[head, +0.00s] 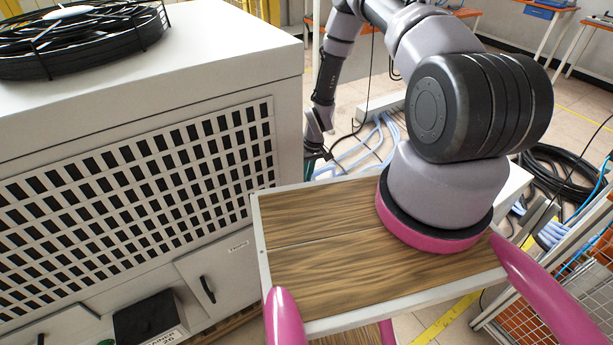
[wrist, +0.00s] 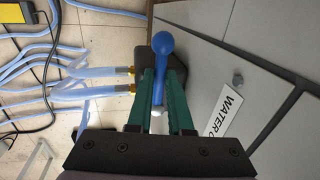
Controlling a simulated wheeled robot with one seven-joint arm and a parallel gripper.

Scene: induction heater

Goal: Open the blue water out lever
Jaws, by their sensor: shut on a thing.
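The blue lever (wrist: 166,44) shows in the wrist view with a round knob at its upper end. Its shaft runs down between the green fingers of my gripper (wrist: 164,84). My gripper is shut on the lever, and the fingers hide part of the shaft. A dark block (wrist: 145,68) sits behind the lever, with brass hose fittings on its left side. A white label (wrist: 226,107) reading "WATER O…" is on the grey panel at the right; the rest of it is cut off. In the head view the lever is hidden behind the cabinet.
The white heater cabinet (head: 228,55) with a grille fills the left of the head view. Light blue hoses (wrist: 50,88) run left from the fittings over the tiled floor. Black cables (head: 560,165) and a wire-mesh rack (head: 570,285) are at the right.

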